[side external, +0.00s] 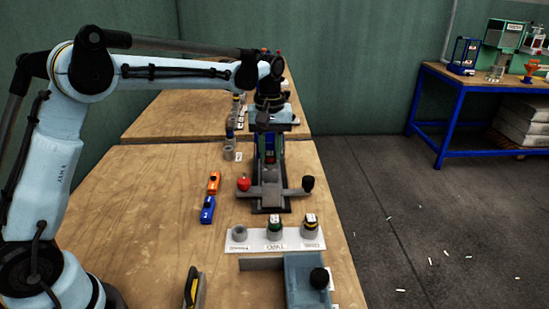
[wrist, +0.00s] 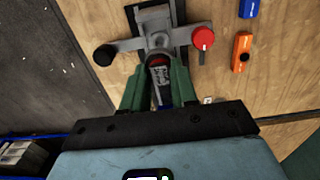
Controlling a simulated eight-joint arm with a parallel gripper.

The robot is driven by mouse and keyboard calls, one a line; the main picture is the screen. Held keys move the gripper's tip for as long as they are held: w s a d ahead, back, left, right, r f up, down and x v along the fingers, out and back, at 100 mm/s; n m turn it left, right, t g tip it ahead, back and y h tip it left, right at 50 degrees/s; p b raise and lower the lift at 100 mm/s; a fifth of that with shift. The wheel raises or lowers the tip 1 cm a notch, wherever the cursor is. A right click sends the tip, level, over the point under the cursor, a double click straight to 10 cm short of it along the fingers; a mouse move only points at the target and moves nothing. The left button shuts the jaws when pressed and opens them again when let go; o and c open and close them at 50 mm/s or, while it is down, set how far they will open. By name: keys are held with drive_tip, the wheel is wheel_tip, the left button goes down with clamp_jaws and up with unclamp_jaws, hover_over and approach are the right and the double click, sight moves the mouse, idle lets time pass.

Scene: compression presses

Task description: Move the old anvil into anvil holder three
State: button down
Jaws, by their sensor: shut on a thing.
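My gripper (wrist: 158,78) has its two green fingers closed on both sides of a small part with a dark red band, which I take for the old anvil (wrist: 159,62). In the side view my wrist hangs over the far end of the press (side external: 268,198), and the fingertips are hard to make out there. The white holder strip (side external: 262,246) is nearer the camera, with three round grey holders. The left holder (side external: 240,233) looks empty.
The press has a red knob (side external: 244,184) and a black knob (side external: 308,184). An orange block (side external: 214,182) and a blue block (side external: 208,210) lie left of it. A blue-grey device (side external: 305,280) stands at the front. The table between blocks and strip is clear.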

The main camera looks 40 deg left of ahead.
idle(0.4)
drive_tip(key=s+d, duration=0.4)
drive_tip(key=s, duration=1.1)
drive_tip(key=shift+d, duration=0.1)
drive_tip(key=shift+f, duration=2.8)
drive_tip(key=shift+f, duration=1.45)
drive_tip(key=c, duration=0.8)
unclamp_jaws()
